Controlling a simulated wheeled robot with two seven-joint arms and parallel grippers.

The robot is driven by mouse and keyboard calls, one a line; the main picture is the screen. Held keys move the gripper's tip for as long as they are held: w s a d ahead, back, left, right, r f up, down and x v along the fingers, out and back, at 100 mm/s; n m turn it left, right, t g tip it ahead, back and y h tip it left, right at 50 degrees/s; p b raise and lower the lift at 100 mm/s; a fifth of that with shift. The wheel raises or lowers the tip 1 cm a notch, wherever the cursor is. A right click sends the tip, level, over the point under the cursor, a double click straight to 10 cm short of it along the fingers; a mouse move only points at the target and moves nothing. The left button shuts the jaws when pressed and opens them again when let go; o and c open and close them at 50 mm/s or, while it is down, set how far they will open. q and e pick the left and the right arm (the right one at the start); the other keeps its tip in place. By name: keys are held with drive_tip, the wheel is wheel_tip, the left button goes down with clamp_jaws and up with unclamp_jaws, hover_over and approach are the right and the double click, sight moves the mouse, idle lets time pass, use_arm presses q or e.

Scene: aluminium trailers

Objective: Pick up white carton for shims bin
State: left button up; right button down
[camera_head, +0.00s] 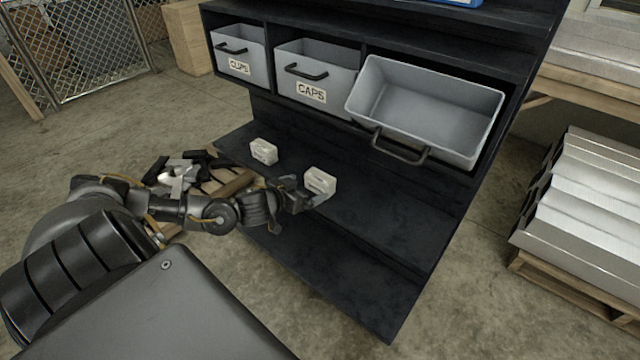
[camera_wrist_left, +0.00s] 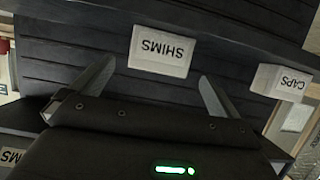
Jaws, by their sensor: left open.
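A white carton (camera_head: 320,182) stands on the dark lower shelf in the head view. In the left wrist view the carton (camera_wrist_left: 160,50) bears the label SHIMS, upside down in the picture. My left gripper (camera_head: 304,197) is at this carton, and its tip partly hides it. In the wrist view the gripper (camera_wrist_left: 156,78) is open, with one finger toward each side of the carton and gaps between. A large grey bin (camera_head: 430,105) is tilted out of the rack, its inside empty. My right gripper is not in view.
Another white carton (camera_head: 263,151) stands left on the shelf; the wrist view shows its CAPS label (camera_wrist_left: 291,84). A CLIPS bin (camera_head: 240,55) and a CAPS bin (camera_head: 315,80) sit left of the tilted bin. The shelf (camera_head: 385,235) is bare to the right.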

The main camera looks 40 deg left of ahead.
sight(315, 184)
use_arm(q)
drive_tip(key=x, duration=0.4)
drive_tip(key=shift+w+f, duration=0.15)
drive_tip(key=shift+w, duration=0.1)
drive_tip(key=shift+w+f, duration=0.1)
drive_tip(key=shift+w, duration=0.4)
drive_tip(key=b+x, duration=0.1)
drive_tip(key=x, duration=0.2)
drive_tip(key=shift+w+f, duration=0.1)
drive_tip(key=shift+w, duration=0.15)
drive_tip(key=shift+w+f, duration=0.15)
drive_tip(key=shift+w, duration=0.15)
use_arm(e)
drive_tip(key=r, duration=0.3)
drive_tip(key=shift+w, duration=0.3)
use_arm(q)
drive_tip(key=shift+a, duration=0.1)
drive_tip(key=c, duration=0.9)
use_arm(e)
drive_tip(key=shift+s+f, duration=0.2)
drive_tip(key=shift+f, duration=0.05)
